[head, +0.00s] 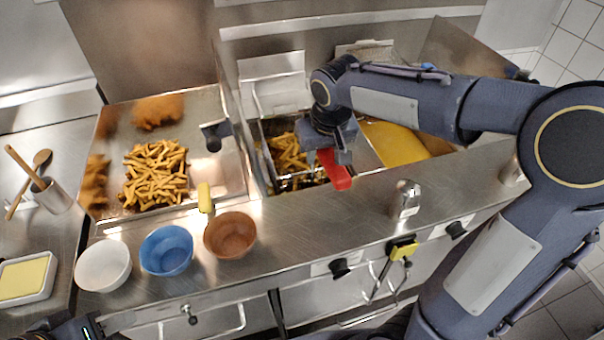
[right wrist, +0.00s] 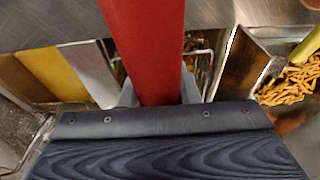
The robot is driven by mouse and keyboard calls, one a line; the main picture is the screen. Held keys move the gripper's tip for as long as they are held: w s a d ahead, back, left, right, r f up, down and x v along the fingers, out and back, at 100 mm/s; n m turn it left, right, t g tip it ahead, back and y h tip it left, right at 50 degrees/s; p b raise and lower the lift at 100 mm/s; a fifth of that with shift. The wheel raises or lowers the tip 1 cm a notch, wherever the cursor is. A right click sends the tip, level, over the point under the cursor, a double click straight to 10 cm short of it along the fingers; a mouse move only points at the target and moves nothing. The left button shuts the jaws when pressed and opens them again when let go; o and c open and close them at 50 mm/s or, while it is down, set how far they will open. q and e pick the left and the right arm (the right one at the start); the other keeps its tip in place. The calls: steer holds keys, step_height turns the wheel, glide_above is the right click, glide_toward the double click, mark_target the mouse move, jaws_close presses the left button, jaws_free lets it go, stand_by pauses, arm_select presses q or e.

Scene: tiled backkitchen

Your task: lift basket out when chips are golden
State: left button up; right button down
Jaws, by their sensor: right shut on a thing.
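The fry basket holds golden chips (head: 288,152) and sits in the fryer well (head: 262,190) in the head view. My arm hides part of it, and I cannot tell how deep it hangs. Its red handle (head: 334,170) points toward the front counter. My right gripper (head: 330,155) is above the well, shut on the red handle. In the right wrist view the handle (right wrist: 145,45) runs between the fingers, and the basket is mostly hidden. Only a dark part of my left gripper (head: 75,330) shows at the bottom left edge; its fingers are not clear.
A steel tray (head: 222,180) left of the fryer holds a pile of chips and a yellow-handled scoop (head: 205,198). White (head: 103,266), blue (head: 166,250) and brown (head: 230,235) bowls stand in front. A metal shaker (head: 405,198) stands on the front counter. A yellow-filled well (head: 395,145) lies right.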

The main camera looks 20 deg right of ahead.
steer(key=shift+w+f, duration=0.1)
steer(key=shift+w+f+b, duration=0.1)
steer(key=shift+b, duration=0.25)
steer(key=shift+w+b, duration=0.2)
steer(key=shift+b, duration=0.1)
step_height(320, 180, up, 13)
steer(key=p, duration=1)
steer(key=shift+r+p, duration=0.2)
steer(key=shift+p, duration=0.1)
